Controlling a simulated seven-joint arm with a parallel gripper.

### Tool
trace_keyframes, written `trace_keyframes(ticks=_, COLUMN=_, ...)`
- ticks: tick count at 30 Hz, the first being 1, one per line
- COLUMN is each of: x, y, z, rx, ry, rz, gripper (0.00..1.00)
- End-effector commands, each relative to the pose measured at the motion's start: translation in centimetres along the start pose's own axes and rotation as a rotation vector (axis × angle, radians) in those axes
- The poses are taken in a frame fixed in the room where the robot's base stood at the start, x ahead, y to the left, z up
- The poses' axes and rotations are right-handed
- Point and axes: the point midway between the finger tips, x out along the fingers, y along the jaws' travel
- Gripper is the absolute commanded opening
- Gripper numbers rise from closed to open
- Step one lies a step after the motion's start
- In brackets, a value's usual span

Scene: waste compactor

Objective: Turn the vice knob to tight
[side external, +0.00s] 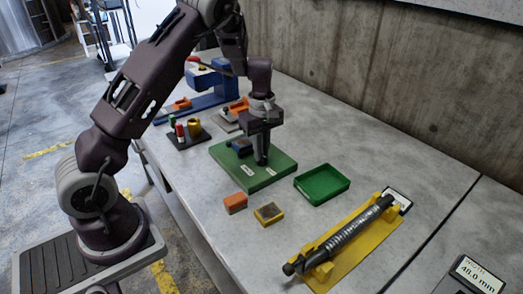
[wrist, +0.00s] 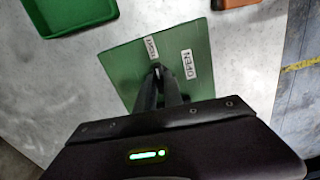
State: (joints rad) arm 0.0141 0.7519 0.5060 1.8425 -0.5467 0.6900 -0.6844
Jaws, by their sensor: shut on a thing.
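A green board (side external: 247,180) with two small white labels lies on the grey bench. In the wrist view the board (wrist: 120,60) shows a label that seems to read OPEN (wrist: 188,65) and another label (wrist: 151,46), both upside down. A small dark-blue block (side external: 240,147), perhaps the vice, sits on the board. My gripper (side external: 262,161) points straight down at the board's right part. It also shows in the wrist view (wrist: 158,72), its fingers close together between the labels. It is shut on the knob, which the fingers almost fully hide; its turn angle cannot be told.
A green tray (side external: 322,184) lies right of the board. An orange block (side external: 235,203) and a yellow block (side external: 269,213) lie in front. A yellow stand with a dark cylinder (side external: 345,235) is front right. A blue machine (side external: 205,85) and small coloured parts (side external: 194,128) stand behind.

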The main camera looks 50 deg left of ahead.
Motion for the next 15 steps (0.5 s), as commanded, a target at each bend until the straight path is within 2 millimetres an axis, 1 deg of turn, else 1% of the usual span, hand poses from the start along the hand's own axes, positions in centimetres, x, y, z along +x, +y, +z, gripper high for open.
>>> trace_keyframes(ticks=6, x=-0.12, y=0.09, z=-0.03, rx=-0.067, ry=0.001, rz=0.004, gripper=0.00)
trace_keyframes(ticks=15, x=-0.13, y=0.10, z=-0.04, rx=-0.095, ry=0.000, rz=0.004, gripper=0.00)
